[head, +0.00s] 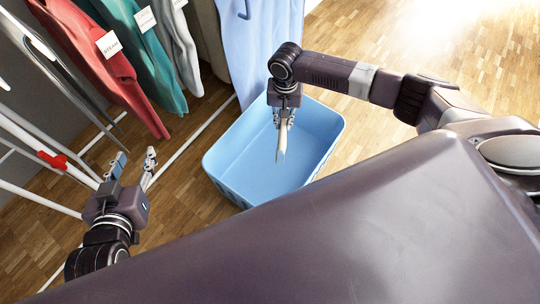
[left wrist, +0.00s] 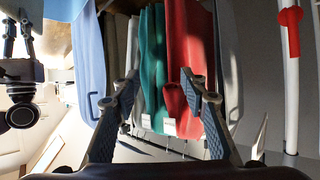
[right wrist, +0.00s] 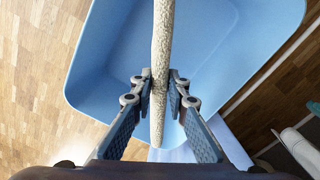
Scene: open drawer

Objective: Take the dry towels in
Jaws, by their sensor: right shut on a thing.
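My right gripper (head: 284,117) is shut on a thin cream-coloured cloth, seen edge-on (head: 281,146), above the light blue basket (head: 318,150). In the right wrist view the cloth (right wrist: 163,30) runs between the fingers, with the basket (right wrist: 110,60) below. The visible basket floor looks empty. Red (head: 95,60), teal (head: 150,50) and pale grey (head: 178,45) towels hang on the rack, each with a white tag. A light blue towel (head: 255,45) and a beige one (head: 207,35) hang to their right. My left gripper (head: 136,165) is open and empty, low before the rack.
White rack tubes (head: 40,208) stand at the left, close to my left gripper, one carrying a red fitting (head: 52,160). A floor-level tube runs behind the basket's left side. The wooden floor (head: 420,45) is clear at the upper right.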

